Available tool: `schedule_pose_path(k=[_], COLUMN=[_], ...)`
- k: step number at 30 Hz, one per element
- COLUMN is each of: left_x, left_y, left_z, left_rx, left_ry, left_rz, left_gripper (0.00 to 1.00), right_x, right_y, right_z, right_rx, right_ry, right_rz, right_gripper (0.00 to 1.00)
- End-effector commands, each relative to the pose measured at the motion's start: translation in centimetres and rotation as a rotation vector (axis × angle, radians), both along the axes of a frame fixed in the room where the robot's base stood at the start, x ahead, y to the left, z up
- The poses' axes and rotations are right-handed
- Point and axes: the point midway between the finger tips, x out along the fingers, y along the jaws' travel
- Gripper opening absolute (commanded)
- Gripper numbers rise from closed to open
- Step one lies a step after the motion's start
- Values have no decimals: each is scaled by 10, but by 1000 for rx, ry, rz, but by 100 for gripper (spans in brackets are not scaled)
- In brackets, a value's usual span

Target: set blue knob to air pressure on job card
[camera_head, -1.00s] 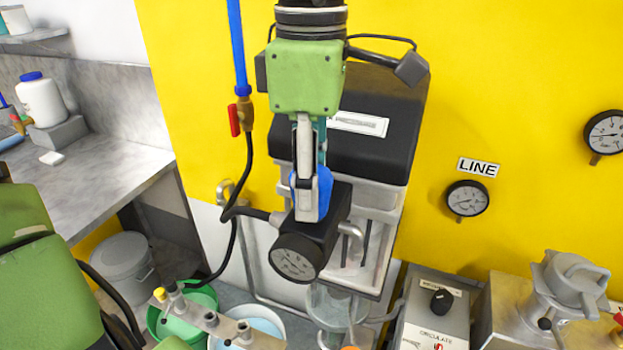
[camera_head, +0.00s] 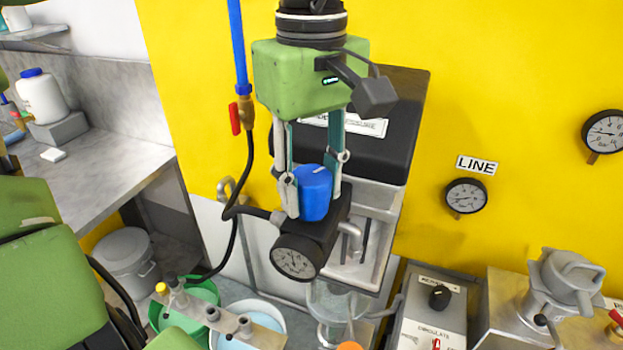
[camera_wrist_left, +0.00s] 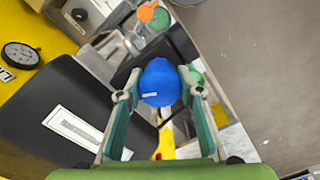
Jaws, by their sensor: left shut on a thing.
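The blue knob (camera_head: 314,192) sits on top of a black regulator body (camera_head: 322,236) with a round gauge (camera_head: 295,262) on its front. My left gripper (camera_head: 312,190) comes down from above and is shut on the knob, one finger on each side. In the left wrist view the knob (camera_wrist_left: 160,82) lies between the two fingertips (camera_wrist_left: 158,88), with a small white mark on it. The gauge needle is too small to read. A white label (camera_head: 343,123) shows on the black box behind the gripper; its text is partly hidden. My right gripper is not in view.
A black hose (camera_head: 240,180) runs to the regulator's left side, below a red-handled valve (camera_head: 235,117). A LINE gauge (camera_head: 466,195) is on the yellow wall at right. A grey control box (camera_head: 430,310) and buckets (camera_head: 183,305) stand below.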

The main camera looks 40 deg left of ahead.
Motion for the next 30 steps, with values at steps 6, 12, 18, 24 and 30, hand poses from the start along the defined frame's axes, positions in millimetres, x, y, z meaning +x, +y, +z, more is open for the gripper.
schedule_pose_path(k=[6, 12, 18, 24, 30], left_x=[1, 1, 1, 1, 0], left_y=[0, 0, 0, 0, 0], left_z=[1, 1, 2, 1, 1], left_rx=[0, -1, -1, 0, -1], left_ry=[-4, -5, -5, -4, -2], left_rz=[-54, -67, -67, -67, -67], left_gripper=[13, 13, 13, 52, 52], right_x=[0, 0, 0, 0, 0], right_y=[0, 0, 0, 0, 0], right_z=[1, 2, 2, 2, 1], right_rx=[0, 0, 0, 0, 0], right_ry=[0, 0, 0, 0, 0], right_rz=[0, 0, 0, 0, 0], right_gripper=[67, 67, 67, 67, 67])
